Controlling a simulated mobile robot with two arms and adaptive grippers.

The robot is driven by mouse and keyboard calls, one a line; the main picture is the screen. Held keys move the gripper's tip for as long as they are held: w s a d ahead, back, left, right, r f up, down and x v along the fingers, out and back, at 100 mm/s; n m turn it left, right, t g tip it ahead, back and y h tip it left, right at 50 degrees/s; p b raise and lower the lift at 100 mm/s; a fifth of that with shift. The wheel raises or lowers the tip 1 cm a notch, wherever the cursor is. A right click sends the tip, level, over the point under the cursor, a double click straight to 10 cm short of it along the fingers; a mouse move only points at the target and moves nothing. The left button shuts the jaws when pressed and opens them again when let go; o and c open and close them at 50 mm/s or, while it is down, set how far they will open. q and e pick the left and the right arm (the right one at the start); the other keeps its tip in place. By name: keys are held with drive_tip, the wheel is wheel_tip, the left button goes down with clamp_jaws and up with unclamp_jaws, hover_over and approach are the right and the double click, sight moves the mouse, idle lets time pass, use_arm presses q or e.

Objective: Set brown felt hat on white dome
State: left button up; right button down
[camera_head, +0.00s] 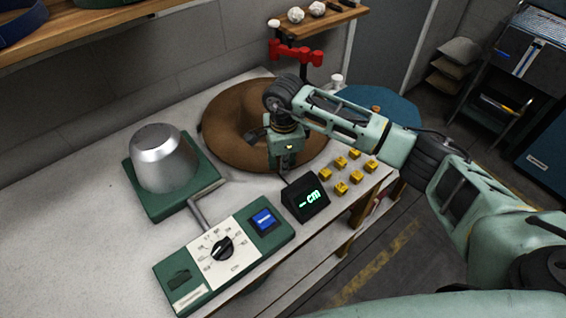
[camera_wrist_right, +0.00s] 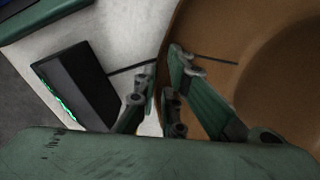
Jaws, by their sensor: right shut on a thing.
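The brown felt hat (camera_head: 222,140) lies at the back of the white table, with its round, wide brim toward my right arm. My right gripper (camera_head: 285,172) is at the near edge of the brim and is shut on it. In the right wrist view the fingers (camera_wrist_right: 165,92) close around the edge of the brown brim (camera_wrist_right: 215,45). My arm hides part of the hat. A silver-grey metal dome (camera_head: 162,160) with a flat top stands on a green base to the left of the hat, bare and apart from it. My left gripper is not in view.
A control panel (camera_head: 245,235) with a dial stands in front, beside a black display (camera_head: 305,198). Several yellow blocks (camera_head: 340,188) lie right of it. A blue round thing (camera_head: 395,108) and a red stand (camera_head: 295,55) are behind. The table's left front is clear.

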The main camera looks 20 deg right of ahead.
drive_tip(key=c, duration=1.8)
unclamp_jaws()
drive_tip(key=shift+o, duration=0.2)
